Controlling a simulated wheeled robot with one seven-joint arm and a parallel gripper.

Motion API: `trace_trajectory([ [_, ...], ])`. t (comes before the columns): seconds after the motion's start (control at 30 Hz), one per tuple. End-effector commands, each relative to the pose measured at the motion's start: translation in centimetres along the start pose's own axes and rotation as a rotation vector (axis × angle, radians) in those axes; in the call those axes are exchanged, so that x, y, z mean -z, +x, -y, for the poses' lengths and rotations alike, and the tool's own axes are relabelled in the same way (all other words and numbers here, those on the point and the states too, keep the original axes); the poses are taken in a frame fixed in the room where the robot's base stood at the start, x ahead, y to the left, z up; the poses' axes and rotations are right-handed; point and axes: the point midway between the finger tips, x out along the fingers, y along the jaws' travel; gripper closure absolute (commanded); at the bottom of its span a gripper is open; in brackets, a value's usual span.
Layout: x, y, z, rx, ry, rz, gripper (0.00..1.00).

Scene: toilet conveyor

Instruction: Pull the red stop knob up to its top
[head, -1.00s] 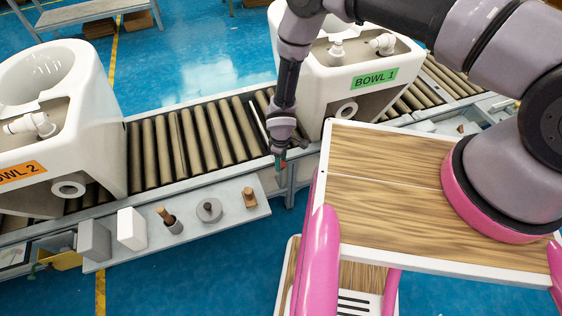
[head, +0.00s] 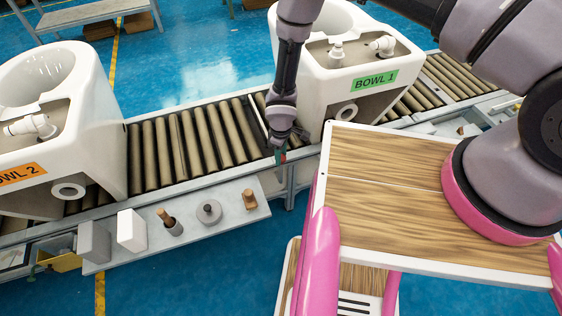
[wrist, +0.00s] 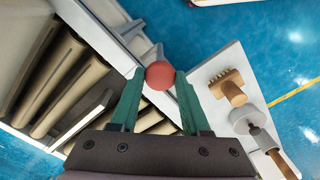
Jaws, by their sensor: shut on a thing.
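The red stop knob (wrist: 160,75) is a round red ball between the tips of my gripper's two green fingers in the wrist view. My gripper (wrist: 157,92) is shut on it. In the head view my gripper (head: 280,157) points down at the conveyor's front rail, just left of the bowl marked BOWL 1. The knob is too small and covered there to make out clearly. The knob's stem and its height on it are hidden.
The toilet BOWL 1 (head: 330,88) stands on the roller conveyor (head: 190,142) close to my gripper. BOWL 2 (head: 95,95) stands at the left. A front shelf (head: 190,236) holds a brush (wrist: 228,88) and several other items. The rollers between the bowls are clear.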

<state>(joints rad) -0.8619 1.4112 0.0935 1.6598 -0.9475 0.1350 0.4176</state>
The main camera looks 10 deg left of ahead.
Motion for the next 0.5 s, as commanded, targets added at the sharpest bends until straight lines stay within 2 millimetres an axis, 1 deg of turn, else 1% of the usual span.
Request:
trace_trajectory([
  [0.03,0.06,-0.76,-0.1,-0.002,0.001,-0.001,1.0],
  [0.1,-0.02,-1.2,-0.06,-0.001,0.001,0.0,1.0],
  [0.4,0.0,-1.36,-0.06,-0.001,0.001,0.0,1.0],
  [0.43,0.0,-1.36,-0.07,-0.001,0.001,0.0,0.42],
  [0.47,0.01,-1.36,-0.07,-0.001,0.001,0.0,0.31],
  [0.5,0.0,-1.35,-0.06,-0.001,0.001,0.0,0.23],
])
